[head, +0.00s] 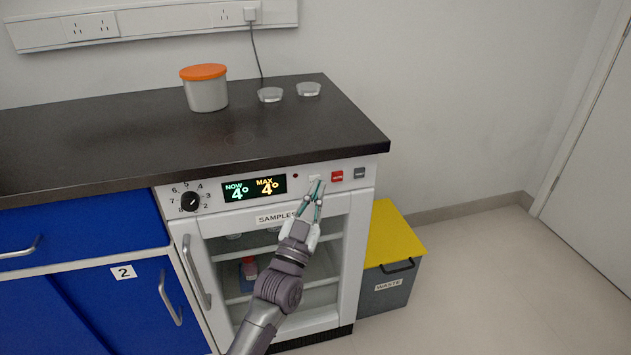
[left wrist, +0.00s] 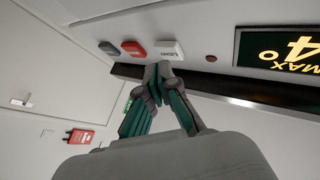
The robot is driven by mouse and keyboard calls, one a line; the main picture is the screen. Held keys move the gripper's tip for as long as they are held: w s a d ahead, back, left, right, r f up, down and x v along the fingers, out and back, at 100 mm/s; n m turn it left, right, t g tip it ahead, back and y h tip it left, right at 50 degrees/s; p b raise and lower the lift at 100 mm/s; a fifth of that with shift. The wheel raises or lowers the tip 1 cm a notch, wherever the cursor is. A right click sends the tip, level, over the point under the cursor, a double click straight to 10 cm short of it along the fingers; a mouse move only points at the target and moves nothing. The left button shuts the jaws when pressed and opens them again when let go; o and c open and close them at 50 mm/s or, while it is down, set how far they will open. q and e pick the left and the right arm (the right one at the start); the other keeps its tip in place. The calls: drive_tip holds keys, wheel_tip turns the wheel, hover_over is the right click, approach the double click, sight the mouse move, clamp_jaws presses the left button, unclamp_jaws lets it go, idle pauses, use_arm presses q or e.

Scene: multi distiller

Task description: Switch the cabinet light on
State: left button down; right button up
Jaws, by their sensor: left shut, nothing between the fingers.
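The white glass-door cabinet (head: 362,215) stands under the dark counter, with a "SAMPLES" label on its door. Its panel has a white button (head: 315,178), which also shows in the left wrist view (left wrist: 169,49) with lettering that seems to read "LIGHT". My left gripper (head: 318,184) is shut and empty, with its fingertips at or just below the white button. In the left wrist view the fingertips (left wrist: 158,72) are close under it; I cannot tell whether they touch. The inside looks dim. My right gripper is not in view.
A red button (head: 337,176) and a grey button (head: 360,173) sit right of the white one. A display (head: 254,188) and a dial (head: 190,201) are to its left. The counter (head: 120,150) overhangs the panel. A yellow-lidded waste bin (head: 390,285) stands right of the cabinet.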

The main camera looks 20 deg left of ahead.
use_arm(q)
drive_tip(key=shift+w, duration=0.1)
idle(0.4)
drive_tip(key=shift+w+a, duration=0.25)
drive_tip(key=shift+w, duration=0.05)
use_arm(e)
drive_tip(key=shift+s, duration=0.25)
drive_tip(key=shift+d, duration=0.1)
use_arm(q)
drive_tip(key=shift+s+d+r+p, duration=0.15)
drive_tip(key=shift+s+p, duration=0.1)
drive_tip(key=shift+p, duration=0.15)
drive_tip(key=shift+s+d, duration=0.1)
drive_tip(key=shift+s, duration=0.05)
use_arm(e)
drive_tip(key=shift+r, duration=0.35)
use_arm(q)
drive_tip(key=s+d+p, duration=0.3)
drive_tip(key=s, duration=0.2)
drive_tip(key=shift+d, duration=0.2)
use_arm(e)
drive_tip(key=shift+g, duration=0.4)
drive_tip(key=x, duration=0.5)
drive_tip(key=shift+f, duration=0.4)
